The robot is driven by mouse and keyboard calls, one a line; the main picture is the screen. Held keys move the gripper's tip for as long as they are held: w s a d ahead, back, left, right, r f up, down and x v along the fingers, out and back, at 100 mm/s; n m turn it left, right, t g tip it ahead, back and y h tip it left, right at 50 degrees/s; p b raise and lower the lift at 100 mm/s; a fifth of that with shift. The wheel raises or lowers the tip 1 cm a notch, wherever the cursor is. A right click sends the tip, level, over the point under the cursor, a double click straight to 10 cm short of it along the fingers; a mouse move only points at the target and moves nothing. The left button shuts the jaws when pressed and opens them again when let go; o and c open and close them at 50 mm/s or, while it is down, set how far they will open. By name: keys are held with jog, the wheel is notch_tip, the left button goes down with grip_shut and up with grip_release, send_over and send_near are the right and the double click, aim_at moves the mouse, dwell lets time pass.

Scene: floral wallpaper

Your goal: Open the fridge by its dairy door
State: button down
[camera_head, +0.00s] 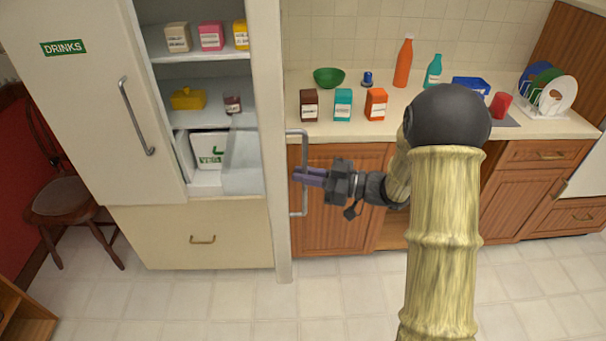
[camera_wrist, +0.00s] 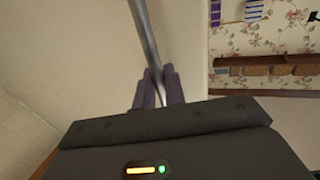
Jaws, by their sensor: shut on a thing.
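The fridge stands at the left in the head view. Its left door (camera_head: 75,110), marked DRINKS, is closed, with a grey handle (camera_head: 137,115). Its right door (camera_head: 268,90) is swung open and shows nearly edge-on; no label on it can be read, so I cannot confirm "dairy". My gripper (camera_head: 302,175) is shut on this door's upright bar handle (camera_head: 304,150). In the wrist view the handle (camera_wrist: 146,35) runs between the fingers (camera_wrist: 158,86). The open compartment shows shelves with small cartons, a yellow dish (camera_head: 188,98) and a white box (camera_head: 209,148).
A closed drawer (camera_head: 195,235) lies below the fridge doors. The counter (camera_head: 330,129) at the right holds cartons, bottles, a green bowl (camera_head: 328,77) and a dish rack (camera_head: 548,92). A wooden chair (camera_head: 70,205) stands at the far left. The tiled floor in front is clear.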

jog(key=shift+w+r, duration=0.1)
jog(key=shift+r, duration=0.1)
jog(key=c, duration=1.6)
grip_release()
jog(key=shift+f, duration=0.1)
jog(key=shift+w+d, duration=0.1)
jog(key=b+v, duration=0.2)
jog(key=v, duration=1.5)
jog(key=shift+d, duration=0.15)
